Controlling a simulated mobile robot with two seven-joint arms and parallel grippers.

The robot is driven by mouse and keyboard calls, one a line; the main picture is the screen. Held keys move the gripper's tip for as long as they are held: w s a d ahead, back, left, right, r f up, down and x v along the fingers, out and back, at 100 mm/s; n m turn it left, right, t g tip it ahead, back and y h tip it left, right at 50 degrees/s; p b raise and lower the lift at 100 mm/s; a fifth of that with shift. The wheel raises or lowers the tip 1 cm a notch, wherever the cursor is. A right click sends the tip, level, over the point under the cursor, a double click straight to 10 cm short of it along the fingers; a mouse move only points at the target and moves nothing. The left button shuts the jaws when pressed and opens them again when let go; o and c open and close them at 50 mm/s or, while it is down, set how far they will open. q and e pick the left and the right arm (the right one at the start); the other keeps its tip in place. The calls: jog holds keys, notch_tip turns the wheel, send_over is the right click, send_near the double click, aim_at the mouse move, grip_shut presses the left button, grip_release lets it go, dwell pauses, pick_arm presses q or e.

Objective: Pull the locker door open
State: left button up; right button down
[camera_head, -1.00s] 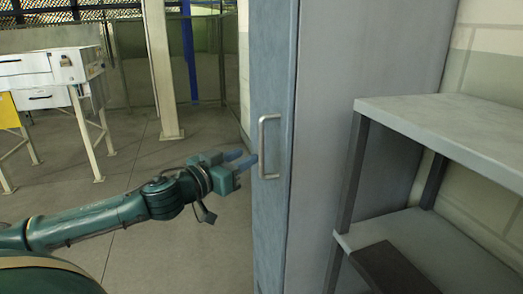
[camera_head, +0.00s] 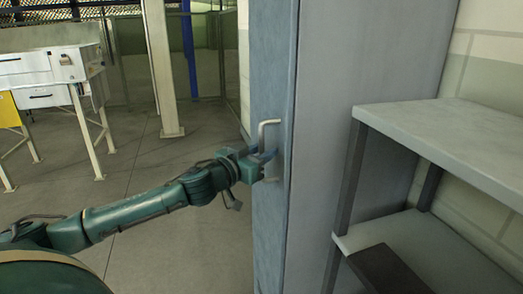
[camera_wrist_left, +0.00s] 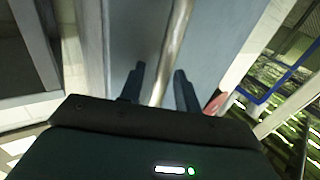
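The locker (camera_head: 360,110) is a tall blue-grey cabinet. Its narrow door face (camera_head: 268,60) is on the left side and looks shut. A silver bar handle (camera_head: 263,136) stands upright on the door. My left gripper (camera_head: 266,157) is at the handle, its fingers partly hidden by the bar in the head view. In the left wrist view the two dark fingers (camera_wrist_left: 158,88) are apart, one on each side of the handle bar (camera_wrist_left: 175,50), with gaps visible. My right gripper is in neither view.
A grey shelf unit (camera_head: 445,125) stands to the right, in front of the locker's side. White tables with drawers (camera_head: 45,68) and a pale post (camera_head: 163,70) are at the left. The floor (camera_head: 180,230) left of the door is clear.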

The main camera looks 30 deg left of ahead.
pick_arm(q)
jog(key=shift+c, duration=0.2)
grip_shut()
dwell(0.4)
